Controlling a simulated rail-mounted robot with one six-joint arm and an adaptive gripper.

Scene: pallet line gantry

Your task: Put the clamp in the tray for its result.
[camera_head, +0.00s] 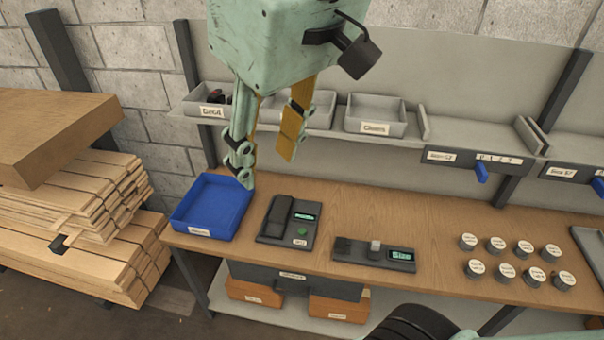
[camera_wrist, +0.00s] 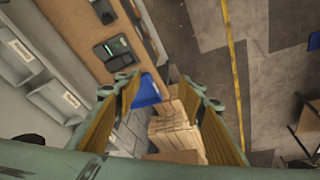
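My gripper (camera_head: 267,166) hangs above the back-left of the bench, its two fingers apart with nothing between them; the wrist view also shows them spread (camera_wrist: 160,84). A blue tray (camera_head: 183,222) with a front label sits at the bench's left end and looks empty; it also shows in the wrist view (camera_wrist: 149,91). A dark device (camera_head: 272,237) with a lit display and green button stands right of it, with a long black part (camera_head: 275,215) on its left side. I cannot tell whether that part is the clamp. A small dark and red item lies in the left grey shelf bin (camera_head: 208,111).
Another grey labelled bin (camera_head: 375,128) stands on the shelf behind the bench. A second device (camera_head: 345,251) with a display sits right of the first, then several labelled round pieces (camera_head: 508,270). Stacked timber (camera_head: 90,215) stands left of the bench. Bare bench lies between the devices and shelf.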

